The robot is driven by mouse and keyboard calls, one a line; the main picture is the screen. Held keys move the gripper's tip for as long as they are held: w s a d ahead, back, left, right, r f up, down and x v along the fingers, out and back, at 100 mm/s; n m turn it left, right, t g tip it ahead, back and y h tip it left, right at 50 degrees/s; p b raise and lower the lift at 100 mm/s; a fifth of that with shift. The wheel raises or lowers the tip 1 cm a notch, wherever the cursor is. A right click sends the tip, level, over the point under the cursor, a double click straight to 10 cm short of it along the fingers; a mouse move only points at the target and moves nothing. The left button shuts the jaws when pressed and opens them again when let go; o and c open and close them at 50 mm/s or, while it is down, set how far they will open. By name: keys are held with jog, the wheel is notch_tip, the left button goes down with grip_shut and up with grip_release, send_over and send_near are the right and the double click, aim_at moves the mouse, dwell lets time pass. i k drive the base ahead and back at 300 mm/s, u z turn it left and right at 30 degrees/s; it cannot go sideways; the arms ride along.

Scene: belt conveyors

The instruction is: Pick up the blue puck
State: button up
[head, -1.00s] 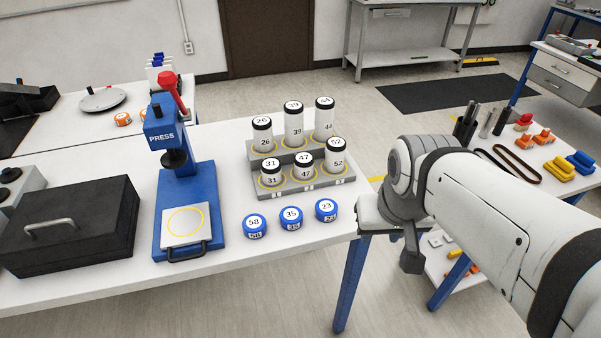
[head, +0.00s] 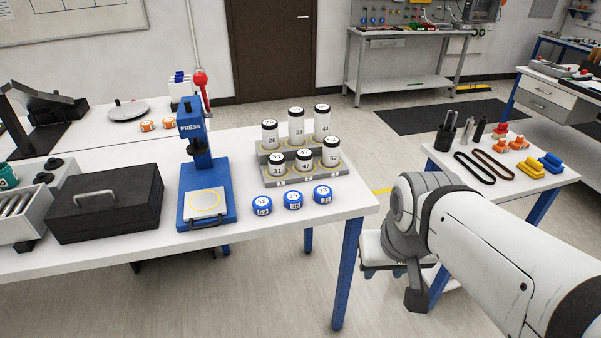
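Three blue pucks with white numbered tops stand in a row near the front edge of the white table (head: 110,262). They are puck 58 (head: 262,206) on the left, puck 35 (head: 293,201) in the middle and puck 23 (head: 322,196) on the right. They are apart from each other and uncovered. My arm reaches in from the lower right. A dark part at its end, seemingly my gripper (head: 416,298), hangs to the right of the table, well away from the pucks. Its fingers cannot be made out clearly.
Behind the pucks, a grey stepped rack (head: 318,171) holds several white numbered cylinders. A blue press (head: 207,190) stands to their left, beside a black box (head: 105,205). A side table (head: 545,182) with belts and coloured parts is at right. Table in front of the pucks is clear.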

aim_at(322, 194)
jog(key=z, duration=0.15)
jog(key=i, duration=0.9)
jog(key=u, duration=0.2)
jog(key=k, duration=0.85)
jog(key=z, duration=0.2)
jog(key=i, duration=0.9)
jog(key=u, duration=0.05)
